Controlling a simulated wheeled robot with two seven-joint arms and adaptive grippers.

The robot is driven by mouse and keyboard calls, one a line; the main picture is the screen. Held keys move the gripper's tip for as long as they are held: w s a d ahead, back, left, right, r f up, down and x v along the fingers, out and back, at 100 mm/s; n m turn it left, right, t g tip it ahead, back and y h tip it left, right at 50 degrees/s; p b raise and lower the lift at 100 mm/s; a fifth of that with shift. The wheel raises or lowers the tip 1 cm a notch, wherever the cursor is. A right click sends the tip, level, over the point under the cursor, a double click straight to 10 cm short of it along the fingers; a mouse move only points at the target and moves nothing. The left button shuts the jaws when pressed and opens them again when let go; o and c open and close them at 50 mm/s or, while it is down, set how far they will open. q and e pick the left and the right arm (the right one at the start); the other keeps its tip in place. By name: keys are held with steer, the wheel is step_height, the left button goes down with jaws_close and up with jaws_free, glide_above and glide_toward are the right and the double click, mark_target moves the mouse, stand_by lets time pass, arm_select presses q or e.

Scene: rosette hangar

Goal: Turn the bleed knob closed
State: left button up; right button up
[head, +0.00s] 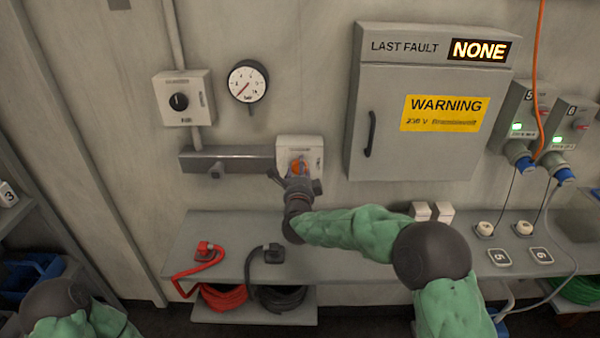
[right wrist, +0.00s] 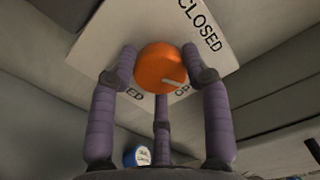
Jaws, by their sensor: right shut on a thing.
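The orange bleed knob (head: 299,167) sits on a white box (head: 314,145) on the wall, and it also shows in the right wrist view (right wrist: 160,68). A pale pointer line on the knob points right and slightly down in the right wrist view. The plate (right wrist: 200,55) behind it reads CLOSED at upper right, with partly hidden lettering below the knob. My right gripper (head: 297,177) is shut around the knob, with fingers (right wrist: 160,82) at both sides and one below. In the head view the gripper hides the knob's lower part. My left gripper is out of view.
A round gauge (head: 248,82) and a black-knob box (head: 183,98) are at upper left. A grey cabinet (head: 425,160) with a handle stands right of the knob. The shelf (head: 225,230) below holds red (head: 204,249) and black (head: 274,252) cable connectors.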

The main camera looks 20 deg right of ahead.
steer(key=shift+a+f+n+p, duration=0.1)
steer(key=shift+n+p, duration=0.55)
steer(key=shift+n, duration=2.65)
steer(key=shift+a+n+p, duration=0.1)
steer(key=shift+n+p, duration=0.5)
steer(key=shift+n, duration=2.7)
steer(key=shift+f, duration=0.2)
steer(key=o, duration=1.2)
steer(key=shift+w, duration=0.1)
steer(key=shift+c, duration=0.2)
steer(key=shift+s+r, duration=0.15)
steer(key=shift+s, duration=0.05)
steer(key=v, duration=1.1)
steer(key=shift+s, duration=0.35)
steer(key=shift+a, duration=0.15)
